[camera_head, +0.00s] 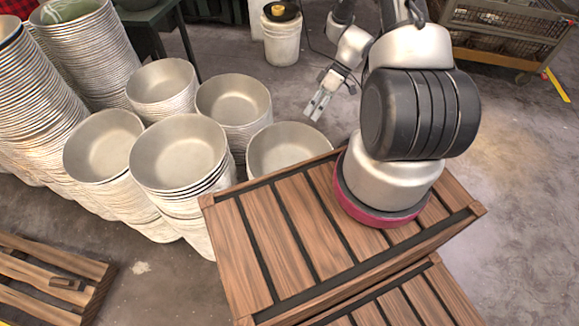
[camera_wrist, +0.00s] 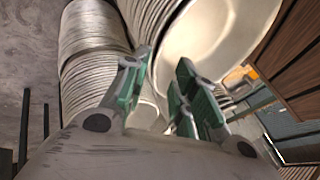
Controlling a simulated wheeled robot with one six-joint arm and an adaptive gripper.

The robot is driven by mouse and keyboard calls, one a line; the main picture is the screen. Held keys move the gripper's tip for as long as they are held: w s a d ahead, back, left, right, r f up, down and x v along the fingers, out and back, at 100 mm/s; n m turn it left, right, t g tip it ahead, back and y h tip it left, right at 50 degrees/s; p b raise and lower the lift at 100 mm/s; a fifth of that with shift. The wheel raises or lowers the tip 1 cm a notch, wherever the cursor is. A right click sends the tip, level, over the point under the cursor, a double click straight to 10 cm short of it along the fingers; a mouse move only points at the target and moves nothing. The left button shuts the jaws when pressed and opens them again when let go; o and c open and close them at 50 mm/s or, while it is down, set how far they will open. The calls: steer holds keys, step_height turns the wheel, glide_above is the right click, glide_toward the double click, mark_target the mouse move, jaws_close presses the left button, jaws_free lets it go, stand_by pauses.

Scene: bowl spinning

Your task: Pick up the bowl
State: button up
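Several stacks of pale metal bowls stand on the floor left of the crate. The nearest to my gripper are the right stack's top bowl (camera_head: 290,147) and the middle stack's top bowl (camera_head: 234,98). My gripper (camera_head: 318,105) is above and behind the right stack, empty, its fingers pointing down. In the wrist view my gripper (camera_wrist: 163,75) has its green-padded fingers apart, with nothing held between them. A large bowl (camera_wrist: 222,35) shows beyond the right finger, and a bowl stack (camera_wrist: 92,48) stands beyond the left one. I cannot tell whether the fingers touch a rim.
A wooden crate (camera_head: 293,235) fills the front, close to the right stack. Taller stacks (camera_head: 92,50) rise at the far left. A white bucket (camera_head: 282,40) stands behind, and a wire cart (camera_head: 510,30) at back right. Grey floor on the right is clear.

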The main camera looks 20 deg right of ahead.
steer(key=x, duration=0.5)
steer(key=shift+a+f, duration=0.1)
jaws_close()
